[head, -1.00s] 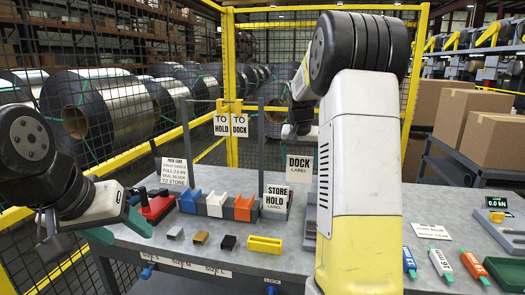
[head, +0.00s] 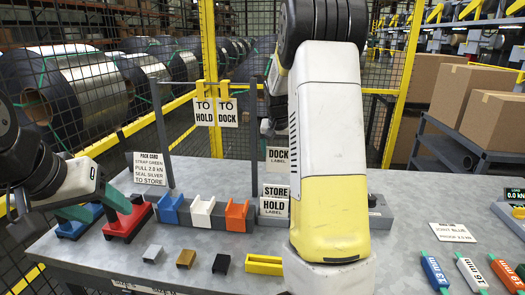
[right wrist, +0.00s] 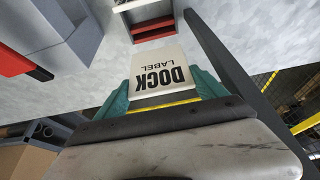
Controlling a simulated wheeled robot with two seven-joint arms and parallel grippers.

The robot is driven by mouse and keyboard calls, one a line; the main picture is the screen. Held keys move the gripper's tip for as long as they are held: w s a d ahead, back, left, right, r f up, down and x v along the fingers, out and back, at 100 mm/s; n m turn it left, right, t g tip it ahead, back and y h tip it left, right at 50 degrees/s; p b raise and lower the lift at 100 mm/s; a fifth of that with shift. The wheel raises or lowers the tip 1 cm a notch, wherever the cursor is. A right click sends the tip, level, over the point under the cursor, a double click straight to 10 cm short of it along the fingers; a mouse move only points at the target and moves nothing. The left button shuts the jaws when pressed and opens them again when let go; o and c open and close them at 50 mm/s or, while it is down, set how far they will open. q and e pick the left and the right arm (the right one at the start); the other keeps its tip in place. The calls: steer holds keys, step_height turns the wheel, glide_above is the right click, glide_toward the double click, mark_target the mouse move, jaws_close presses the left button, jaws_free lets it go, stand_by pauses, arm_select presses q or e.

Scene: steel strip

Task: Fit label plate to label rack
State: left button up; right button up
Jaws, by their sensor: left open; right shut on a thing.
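In the head view my right arm hides most of that gripper. My left gripper (head: 98,211) is open, beside the red block.
A red block (head: 127,220) and blue, white and orange holders (head: 203,211) line the bench (head: 190,245). Small grey, brown, black and yellow pieces (head: 264,265) lie in front. Coloured tags (head: 471,272) lie at right. A pack card (head: 150,168) stands at left.

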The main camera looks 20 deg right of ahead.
mark_target(279, 165)
steer(key=shift+s+f, duration=0.1)
steer(key=shift+f, duration=2.75)
steer(key=shift+f, duration=2.3)
steer(key=o, duration=1.3)
steer(key=shift+c, duration=0.2)
steer(key=v, duration=0.7)
steer(key=shift+s+r, duration=0.1)
steer(key=shift+r, duration=0.3)
